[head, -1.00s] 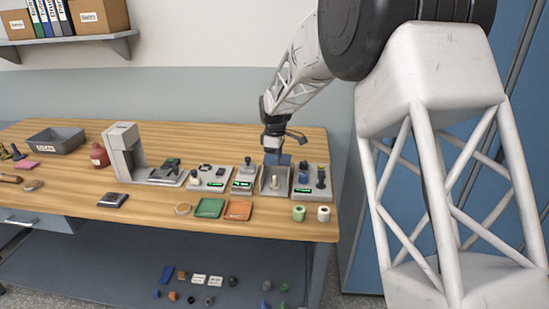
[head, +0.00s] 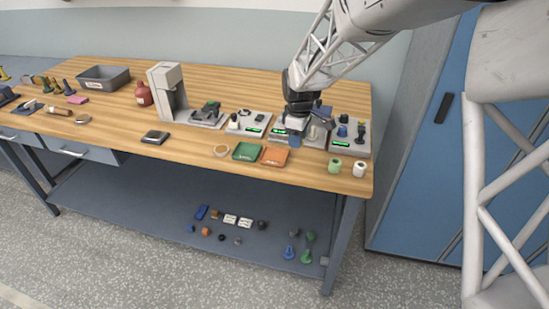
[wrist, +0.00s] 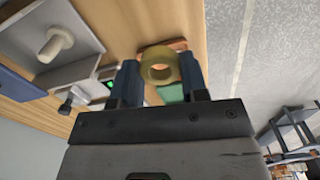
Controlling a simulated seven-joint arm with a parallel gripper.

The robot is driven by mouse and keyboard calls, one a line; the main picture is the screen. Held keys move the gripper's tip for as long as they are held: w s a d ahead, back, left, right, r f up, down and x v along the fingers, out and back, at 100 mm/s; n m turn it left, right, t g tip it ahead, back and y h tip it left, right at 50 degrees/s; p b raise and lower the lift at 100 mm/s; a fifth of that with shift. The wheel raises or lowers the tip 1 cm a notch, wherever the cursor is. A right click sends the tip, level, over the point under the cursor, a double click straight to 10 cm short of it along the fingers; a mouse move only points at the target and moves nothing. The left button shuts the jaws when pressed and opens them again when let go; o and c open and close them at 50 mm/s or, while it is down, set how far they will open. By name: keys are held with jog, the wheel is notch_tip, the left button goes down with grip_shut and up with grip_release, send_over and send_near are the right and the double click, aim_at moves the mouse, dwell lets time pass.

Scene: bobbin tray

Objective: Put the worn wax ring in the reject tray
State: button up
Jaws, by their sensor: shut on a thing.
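My gripper (head: 294,140) is shut on a yellowish wax ring (wrist: 160,54), which sits between the two fingertips in the wrist view. The ring's hole is visible, but its wear is too small to judge. In the head view the ring cannot be made out. My gripper is above the bench, just behind and right of the orange tray (head: 275,155). A green tray (head: 246,152) lies left of the orange one. No label on either shows which is the reject tray. In the wrist view, orange and green surfaces show partly behind the ring.
Grey test stations with green displays stand along the bench behind my gripper; one has a pale peg (wrist: 56,43). A green spool (head: 334,166) and a white spool (head: 359,169) stand to the right. A tan ring (head: 221,151) lies left of the trays.

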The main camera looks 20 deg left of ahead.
jog(key=s+f, duration=0.3)
jog(key=s, duration=1)
jog(key=shift+w, duration=0.1)
send_over(275, 157)
jog(key=shift+f, duration=0.8)
jog(key=shift+f, duration=0.1)
jog(key=shift+f, duration=1.65)
jog(key=shift+f, duration=0.15)
jog(key=o, duration=0.7)
